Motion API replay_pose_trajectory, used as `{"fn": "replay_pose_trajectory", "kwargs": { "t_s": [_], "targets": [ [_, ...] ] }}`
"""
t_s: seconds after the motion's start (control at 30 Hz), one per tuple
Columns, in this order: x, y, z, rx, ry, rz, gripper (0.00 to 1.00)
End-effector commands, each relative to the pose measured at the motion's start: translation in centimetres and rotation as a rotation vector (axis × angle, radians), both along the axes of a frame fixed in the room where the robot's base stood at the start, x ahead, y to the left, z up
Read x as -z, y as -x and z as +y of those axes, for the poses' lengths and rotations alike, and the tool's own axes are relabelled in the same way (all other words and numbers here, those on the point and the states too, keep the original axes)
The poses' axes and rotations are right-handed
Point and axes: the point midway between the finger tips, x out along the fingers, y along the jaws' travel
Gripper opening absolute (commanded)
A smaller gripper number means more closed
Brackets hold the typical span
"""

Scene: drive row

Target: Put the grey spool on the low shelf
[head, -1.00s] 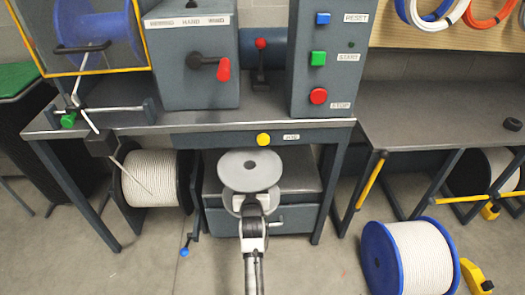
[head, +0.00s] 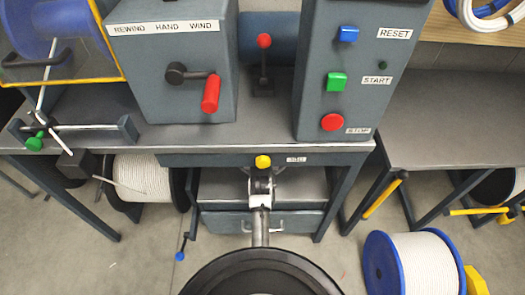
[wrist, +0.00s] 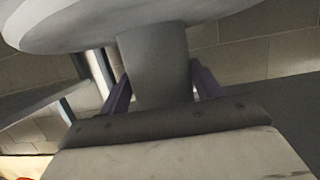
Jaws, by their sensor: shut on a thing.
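The grey spool (wrist: 155,60) is in my gripper (wrist: 157,88) in the wrist view. Its hub sits between the two purple fingers and its wide pale flange spans the top of that view. In the head view my wrist (head: 261,190) reaches under the front rail of the bench, and the rail hides the spool and the fingers. The low shelf (head: 222,186) is the grey surface under the bench, above a drawer. I cannot tell whether the spool touches the shelf.
The bench rail (head: 225,160) with a yellow button (head: 263,162) is just above my wrist. A rope spool (head: 142,185) is left of the shelf. A blue-flanged rope spool (head: 415,262) lies on the floor at right. Bench legs (head: 342,195) flank the opening.

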Motion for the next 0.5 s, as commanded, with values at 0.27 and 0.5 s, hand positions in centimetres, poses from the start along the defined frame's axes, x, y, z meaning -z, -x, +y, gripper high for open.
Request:
{"fn": "replay_pose_trajectory", "kwargs": {
  "t_s": [0.27,0.5],
  "targets": [
    [4.0,0.1,-0.1,0.003,0.001,0.000,0.22],
    [6.5,0.1,-0.1,0.003,0.000,-0.001,0.22]
  ]
}}
